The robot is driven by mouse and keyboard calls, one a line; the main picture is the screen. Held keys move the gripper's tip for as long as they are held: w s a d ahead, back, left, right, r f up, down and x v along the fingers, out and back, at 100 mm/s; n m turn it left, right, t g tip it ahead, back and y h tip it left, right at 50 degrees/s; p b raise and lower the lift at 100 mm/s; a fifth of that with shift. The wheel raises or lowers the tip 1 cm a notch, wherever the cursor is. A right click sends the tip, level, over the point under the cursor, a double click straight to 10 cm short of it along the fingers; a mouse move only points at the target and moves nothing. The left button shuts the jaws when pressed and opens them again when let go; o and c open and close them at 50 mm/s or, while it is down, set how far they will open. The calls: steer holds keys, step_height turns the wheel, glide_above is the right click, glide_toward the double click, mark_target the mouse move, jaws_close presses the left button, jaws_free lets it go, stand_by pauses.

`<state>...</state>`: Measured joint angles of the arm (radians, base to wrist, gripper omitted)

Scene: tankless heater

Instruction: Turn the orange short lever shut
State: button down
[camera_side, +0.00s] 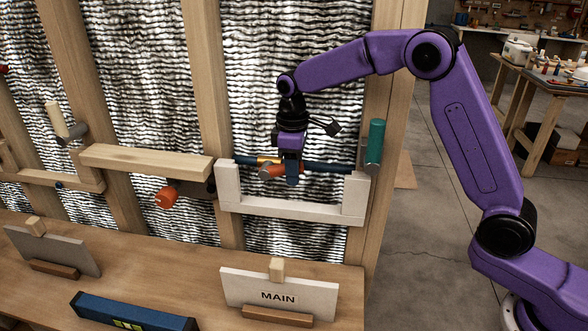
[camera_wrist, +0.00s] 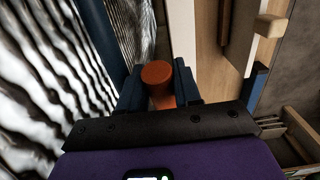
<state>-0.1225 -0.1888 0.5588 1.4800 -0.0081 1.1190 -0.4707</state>
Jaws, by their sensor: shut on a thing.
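My gripper (camera_wrist: 158,88) is shut on an orange lever (camera_wrist: 158,74), a short round-ended cylinder between its two dark blue fingers in the wrist view. In the side view the gripper (camera_side: 288,174) points down at a dark blue horizontal pipe (camera_side: 325,165), inside a pale U-shaped frame. The lever's orange round end (camera_side: 267,171) sticks out to the left of the fingers there, just below a yellow-orange band on the pipe. The fingers hide part of the lever and its joint to the pipe.
A second orange-red handle (camera_side: 167,198) sits under a wooden ledge (camera_side: 147,161) to the left. A green upright handle (camera_side: 375,143) stands right of the pale frame (camera_side: 290,208). A "MAIN" sign (camera_side: 278,294) stands on the bench below. Wooden studs flank the silvery wall.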

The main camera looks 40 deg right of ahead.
steer(key=shift+w+a+r+g+h, duration=0.25)
steer(key=shift+r+g+h, duration=0.35)
steer(key=shift+g+h, duration=0.15)
steer(key=shift+w+a+r+g+h, duration=0.2)
steer(key=shift+r+g+h, duration=0.45)
steer(key=shift+h, duration=0.1)
steer(key=c, duration=1.1)
jaws_free()
steer(key=shift+c, duration=0.2)
